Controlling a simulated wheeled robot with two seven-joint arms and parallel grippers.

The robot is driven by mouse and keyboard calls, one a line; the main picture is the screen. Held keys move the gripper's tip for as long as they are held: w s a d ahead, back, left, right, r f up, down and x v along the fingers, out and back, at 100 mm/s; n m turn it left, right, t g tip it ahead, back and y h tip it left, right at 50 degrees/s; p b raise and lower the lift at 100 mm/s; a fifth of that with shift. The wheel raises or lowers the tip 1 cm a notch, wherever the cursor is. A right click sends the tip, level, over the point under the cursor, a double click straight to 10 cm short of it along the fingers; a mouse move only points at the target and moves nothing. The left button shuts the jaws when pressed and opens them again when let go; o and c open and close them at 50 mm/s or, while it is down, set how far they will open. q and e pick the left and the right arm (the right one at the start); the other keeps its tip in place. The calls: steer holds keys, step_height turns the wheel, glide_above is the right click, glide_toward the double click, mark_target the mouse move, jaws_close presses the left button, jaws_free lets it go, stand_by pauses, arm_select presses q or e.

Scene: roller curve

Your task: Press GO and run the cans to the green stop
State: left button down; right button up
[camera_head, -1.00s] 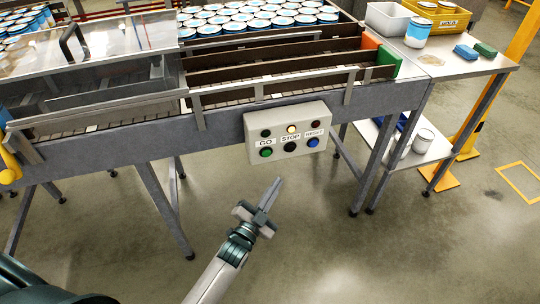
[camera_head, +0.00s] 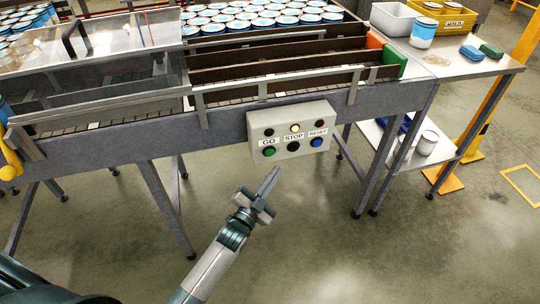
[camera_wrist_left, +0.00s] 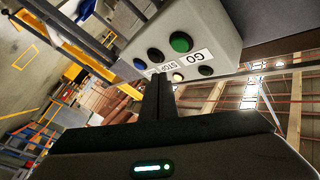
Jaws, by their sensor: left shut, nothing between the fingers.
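The control box (camera_head: 292,132) hangs on the front rail of the conveyor. Its green GO button (camera_head: 269,151) is at the lower left, a black button (camera_head: 293,146) under STOP, a blue button (camera_head: 316,142) under RESET. The middle lamp above STOP is lit pale. My left gripper (camera_head: 269,179) is shut and empty, just below the box and apart from it. In the left wrist view its fingers (camera_wrist_left: 158,98) point towards the box, with the green button (camera_wrist_left: 181,42) ahead. Many blue-and-white cans (camera_head: 261,20) stand massed behind the lanes. The green stop (camera_head: 396,61) is at the right lane end.
An orange block (camera_head: 374,40) sits beside the green stop. A clear cover with a handle spans the left conveyor. The floor before the box is clear.

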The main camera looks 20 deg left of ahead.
mark_target(270, 152)
arm_select(q)
steer(key=shift+w+a+b, duration=0.3)
steer(key=shift+w+a, duration=0.35)
steer(key=shift+w, duration=0.25)
steer(key=shift+w+a+b, duration=0.25)
steer(key=shift+w+a, duration=0.35)
steer(key=shift+w, duration=0.3)
steer(key=shift+w, duration=0.15)
stand_by(0.7)
steer(key=shift+w+a, duration=0.2)
steer(key=shift+a, duration=0.05)
